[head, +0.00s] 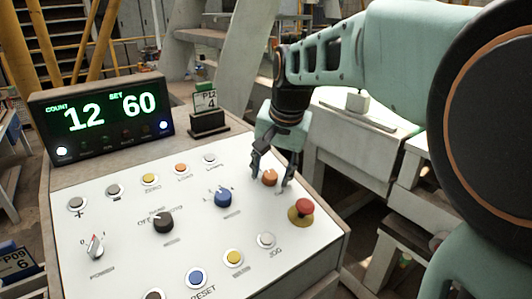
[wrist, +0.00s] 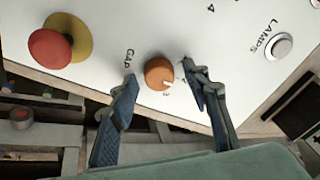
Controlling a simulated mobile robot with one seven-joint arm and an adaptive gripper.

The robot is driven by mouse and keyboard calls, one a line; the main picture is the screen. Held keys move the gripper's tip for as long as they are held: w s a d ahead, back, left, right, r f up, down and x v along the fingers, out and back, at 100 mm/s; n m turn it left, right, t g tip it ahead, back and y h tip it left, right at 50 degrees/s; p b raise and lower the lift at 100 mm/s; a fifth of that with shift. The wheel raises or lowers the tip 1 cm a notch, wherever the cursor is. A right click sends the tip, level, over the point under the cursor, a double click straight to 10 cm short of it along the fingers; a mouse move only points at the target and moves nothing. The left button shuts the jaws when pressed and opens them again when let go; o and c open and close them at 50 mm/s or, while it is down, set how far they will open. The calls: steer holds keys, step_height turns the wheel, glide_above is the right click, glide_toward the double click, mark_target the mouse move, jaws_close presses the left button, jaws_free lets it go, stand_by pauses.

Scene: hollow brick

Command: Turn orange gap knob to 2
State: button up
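The orange gap knob (head: 269,178) sits on the right part of the white control panel. In the wrist view the orange knob (wrist: 158,73) has a white pointer mark on its lower right side, near a small digit that looks like a 3. The other scale digits are small and partly hidden by a finger. The word GAP is printed to its left. My gripper (head: 272,179) is open, with its fingers on either side of the knob. In the wrist view my gripper (wrist: 160,76) shows gaps between both fingertips and the knob.
A red mushroom button (head: 301,209) on a yellow base stands close to the knob, also seen in the wrist view (wrist: 50,49). A blue knob (head: 223,197) and a black knob (head: 162,221) are further left. A display (head: 103,119) reads 12 and 60.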

steer(key=a+v, duration=0.1)
steer(key=v, duration=0.6)
steer(key=shift+d+r, duration=0.3)
steer(key=shift+d, duration=0.25)
